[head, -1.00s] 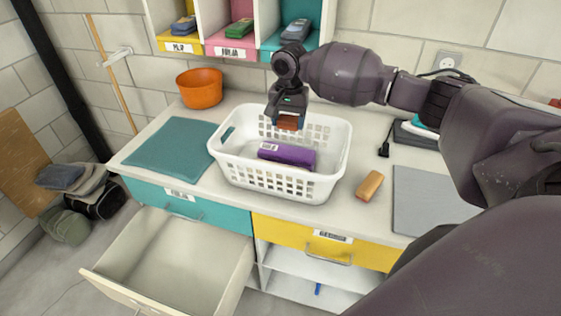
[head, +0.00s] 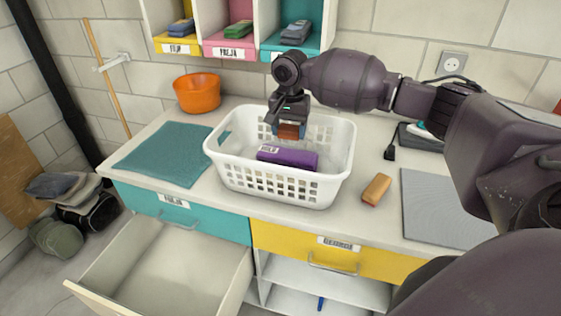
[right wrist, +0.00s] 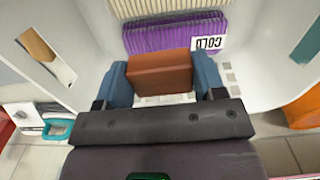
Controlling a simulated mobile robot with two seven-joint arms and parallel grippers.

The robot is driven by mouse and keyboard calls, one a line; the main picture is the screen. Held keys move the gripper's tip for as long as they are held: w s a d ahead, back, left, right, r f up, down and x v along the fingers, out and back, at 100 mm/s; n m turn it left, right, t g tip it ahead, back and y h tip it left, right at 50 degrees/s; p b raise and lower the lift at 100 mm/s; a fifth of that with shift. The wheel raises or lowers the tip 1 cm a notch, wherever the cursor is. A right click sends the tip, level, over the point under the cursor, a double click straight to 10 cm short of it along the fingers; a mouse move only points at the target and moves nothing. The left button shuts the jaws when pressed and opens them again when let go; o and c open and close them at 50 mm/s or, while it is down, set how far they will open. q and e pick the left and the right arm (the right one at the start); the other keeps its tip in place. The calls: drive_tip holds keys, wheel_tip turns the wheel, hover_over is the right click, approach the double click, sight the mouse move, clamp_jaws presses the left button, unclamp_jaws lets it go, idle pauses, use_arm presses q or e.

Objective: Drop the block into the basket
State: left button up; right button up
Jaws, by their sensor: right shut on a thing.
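A reddish-brown block (right wrist: 160,73) is held between the two blue fingers of my right gripper (head: 290,131) in the right wrist view. In the head view the block (head: 289,132) shows at the fingertips, over the back part of the white basket (head: 280,185). The basket has lattice walls and stands on the counter. A purple folded item (head: 288,158) with a white label lies inside it; this also shows in the right wrist view (right wrist: 175,33), beyond the block. My left gripper is not in view.
An orange-tan block (head: 376,189) lies on the counter right of the basket, near a grey mat (head: 440,208). A teal cloth (head: 165,153) and an orange bowl (head: 197,92) are to the left. A drawer (head: 165,270) stands open below. Cubbies (head: 240,25) hang above.

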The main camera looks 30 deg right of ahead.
drive_tip(key=o, duration=1)
drive_tip(key=shift+r, duration=0.6)
wheel_tip(320, 180, up, 8)
drive_tip(key=shift+r+p, duration=0.1)
drive_tip(key=shift+p, duration=0.3)
drive_tip(key=shift+r, duration=0.7)
